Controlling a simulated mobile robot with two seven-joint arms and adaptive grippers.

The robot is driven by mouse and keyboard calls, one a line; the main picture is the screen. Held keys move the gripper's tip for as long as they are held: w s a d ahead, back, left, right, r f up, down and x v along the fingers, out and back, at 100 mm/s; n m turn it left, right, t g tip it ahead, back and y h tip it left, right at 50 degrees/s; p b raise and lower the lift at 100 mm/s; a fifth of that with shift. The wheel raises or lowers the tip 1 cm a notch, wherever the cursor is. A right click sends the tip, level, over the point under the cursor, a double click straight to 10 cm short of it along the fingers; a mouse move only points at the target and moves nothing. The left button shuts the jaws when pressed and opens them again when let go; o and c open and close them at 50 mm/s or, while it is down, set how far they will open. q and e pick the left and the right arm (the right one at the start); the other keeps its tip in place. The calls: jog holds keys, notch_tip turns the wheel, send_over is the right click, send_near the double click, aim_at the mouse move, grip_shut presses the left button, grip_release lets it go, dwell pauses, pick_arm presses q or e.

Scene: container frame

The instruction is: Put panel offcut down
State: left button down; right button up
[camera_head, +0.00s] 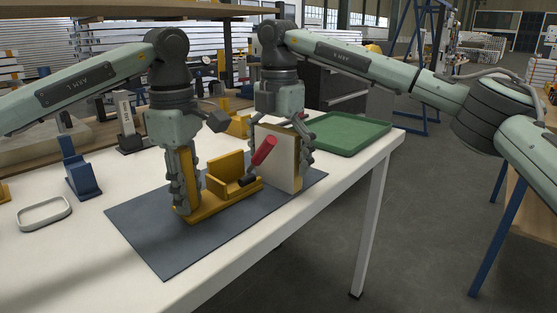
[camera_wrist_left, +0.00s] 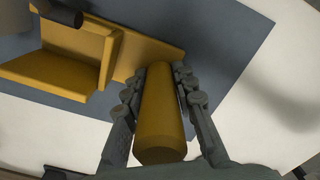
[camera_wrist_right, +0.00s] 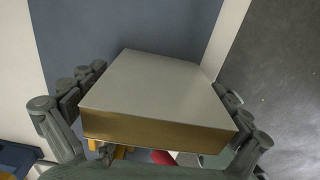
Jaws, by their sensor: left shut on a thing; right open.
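The panel offcut (camera_head: 279,158) is a pale board with a brown edge. It stands upright on the dark mat (camera_head: 150,235), beside the yellow fixture (camera_head: 225,200). My right gripper (camera_head: 284,130) is open, with its fingers on either side of the offcut; the right wrist view shows the offcut (camera_wrist_right: 160,90) between them, with small gaps at the sides. My left gripper (camera_head: 183,200) is shut on the yellow upright post of the fixture; the post (camera_wrist_left: 160,115) fills its fingers in the left wrist view. A red handle (camera_head: 264,150) leans over the fixture in front of the offcut.
A green tray (camera_head: 345,134) lies on the table behind and right of the offcut. The table's right edge is close to the mat. The mat's front part is clear.

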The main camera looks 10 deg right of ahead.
aim_at(278, 130)
notch_tip(278, 130, up, 12)
jog(key=shift+s+a+r, duration=0.1)
jog(key=shift+s, duration=0.05)
jog(key=shift+s+f, duration=0.15)
jog(key=shift+f, duration=0.15)
notch_tip(278, 130, down, 6)
jog(key=shift+f, duration=0.15)
jog(key=shift+w+f, duration=0.15)
jog(key=shift+f, duration=1.25)
jog(key=shift+w+f, duration=0.15)
jog(key=shift+f, duration=1.25)
jog(key=c, duration=1.2)
notch_tip(278, 130, up, 10)
jog(key=shift+r, duration=0.1)
